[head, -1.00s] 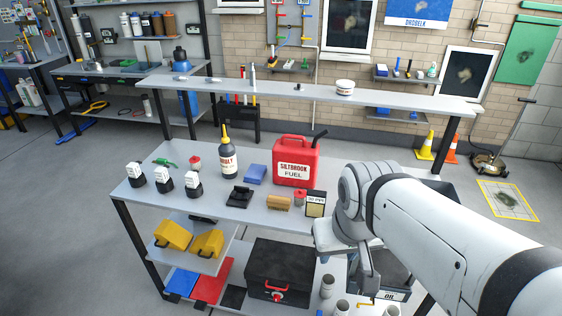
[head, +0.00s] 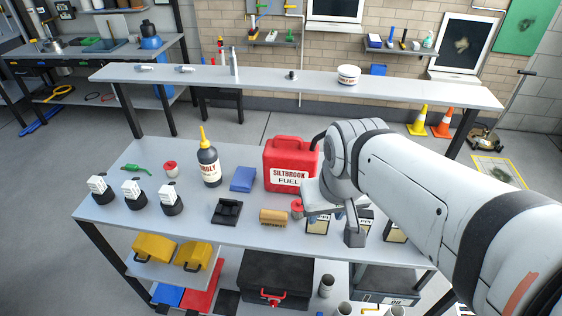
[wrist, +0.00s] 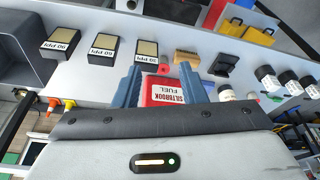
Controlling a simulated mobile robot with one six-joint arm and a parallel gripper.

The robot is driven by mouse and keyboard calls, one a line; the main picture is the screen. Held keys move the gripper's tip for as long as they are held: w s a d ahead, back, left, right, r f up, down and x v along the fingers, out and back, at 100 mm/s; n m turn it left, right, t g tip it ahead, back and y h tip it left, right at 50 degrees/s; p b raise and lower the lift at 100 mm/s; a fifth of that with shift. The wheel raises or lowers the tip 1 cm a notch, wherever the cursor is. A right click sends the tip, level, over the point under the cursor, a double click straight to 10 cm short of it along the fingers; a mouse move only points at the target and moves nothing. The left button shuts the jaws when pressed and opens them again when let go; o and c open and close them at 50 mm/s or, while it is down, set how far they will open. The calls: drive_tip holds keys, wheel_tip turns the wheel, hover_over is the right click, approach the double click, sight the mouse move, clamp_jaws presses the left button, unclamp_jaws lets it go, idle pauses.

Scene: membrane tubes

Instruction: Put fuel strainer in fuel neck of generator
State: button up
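I cannot pick out a generator or its fuel neck in these frames, and no object can be told for sure as the fuel strainer. A small red-topped item (head: 297,208) stands in front of the red fuel can (head: 291,165) on the workbench. Another small red and white item (head: 170,168) stands further left. My gripper (wrist: 160,72) is open, its two blue fingers apart and nothing held between them. It hangs over the right part of the bench. In the wrist view, the fuel can (wrist: 165,92) shows beyond and between the fingers.
The workbench (head: 120,215) also bears a dark bottle (head: 210,167), a blue block (head: 243,179), a black tray (head: 227,212), a tan brush (head: 272,217) and labelled PPI boxes (head: 318,225). Yellow containers (head: 155,247) and a black toolbox (head: 272,275) sit below. A shelf (head: 270,80) stands behind.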

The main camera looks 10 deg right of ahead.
drive_tip(key=w+d+f+m+p, duration=0.2)
drive_tip(key=w+f, duration=0.1)
drive_tip(key=w, duration=0.7)
drive_tip(key=m+h+p, duration=0.1)
drive_tip(key=m+p, duration=0.1)
approach(299, 203)
drive_tip(key=shift+w+d+f, duration=0.3)
drive_tip(key=shift+w+f, duration=0.1)
drive_tip(key=shift+f, duration=0.2)
drive_tip(key=shift+w+d+f, duration=0.3)
drive_tip(key=shift+w+f, duration=0.1)
drive_tip(key=shift+f, duration=0.25)
drive_tip(key=x, duration=0.2)
drive_tip(key=a+x, duration=0.1)
drive_tip(key=x, duration=0.1)
drive_tip(key=shift+s+f, duration=0.1)
drive_tip(key=shift+f, duration=0.1)
drive_tip(key=shift+d+f, duration=0.1)
drive_tip(key=shift+f, duration=0.3)
clamp_jaws()
